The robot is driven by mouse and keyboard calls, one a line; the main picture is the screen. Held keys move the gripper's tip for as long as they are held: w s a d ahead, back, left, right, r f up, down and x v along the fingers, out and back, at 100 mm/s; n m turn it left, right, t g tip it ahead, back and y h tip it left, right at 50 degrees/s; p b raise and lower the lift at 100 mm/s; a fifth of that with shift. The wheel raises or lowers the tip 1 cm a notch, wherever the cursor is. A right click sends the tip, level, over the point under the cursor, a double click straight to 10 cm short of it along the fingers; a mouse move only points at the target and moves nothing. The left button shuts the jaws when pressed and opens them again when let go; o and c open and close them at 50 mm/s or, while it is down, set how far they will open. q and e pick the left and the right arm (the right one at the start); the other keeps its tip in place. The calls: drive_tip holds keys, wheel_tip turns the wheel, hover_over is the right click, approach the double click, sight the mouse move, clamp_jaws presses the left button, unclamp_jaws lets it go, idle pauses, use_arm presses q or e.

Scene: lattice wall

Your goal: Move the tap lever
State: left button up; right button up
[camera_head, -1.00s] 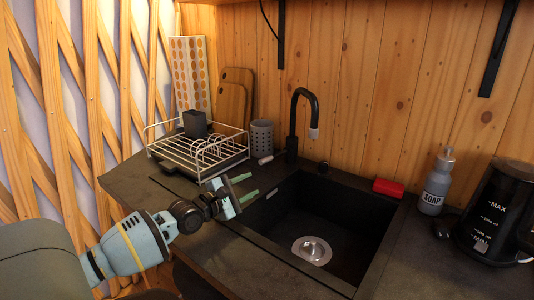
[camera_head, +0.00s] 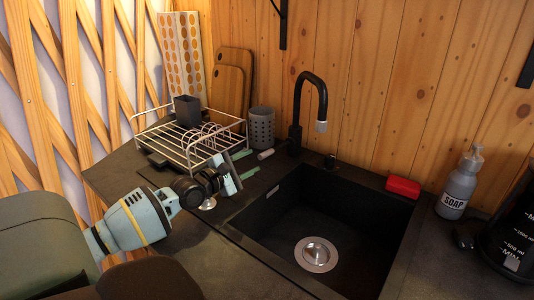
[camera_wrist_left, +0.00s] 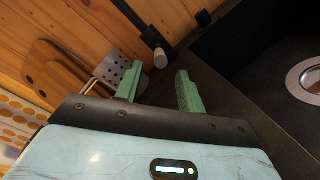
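The black tap (camera_head: 309,108) stands behind the sink, with its spout arched to the right. Its lever (camera_head: 266,154) is a short pale cylinder low at the left of the tap base. The lever also shows in the left wrist view (camera_wrist_left: 160,57), just beyond the fingertips. My left gripper (camera_head: 251,161) is open, with its two green fingers pointing at the lever from the left. The fingers (camera_wrist_left: 160,70) are apart, with nothing between them; whether they touch the lever I cannot tell, but a small gap seems to show. My right gripper is not in view.
A wire dish rack (camera_head: 190,140) with a black cup stands just behind my left gripper. A grey utensil holder (camera_head: 261,127) is close behind the lever. The sink (camera_head: 350,215) is empty. A red sponge (camera_head: 403,186) and a soap bottle (camera_head: 460,184) are at right.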

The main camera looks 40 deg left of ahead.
sight(272, 151)
use_arm(q)
drive_tip(key=shift+w+d+b, duration=0.1)
drive_tip(key=shift+w+b, duration=0.5)
drive_tip(key=shift+w, duration=3.25)
clamp_jaws()
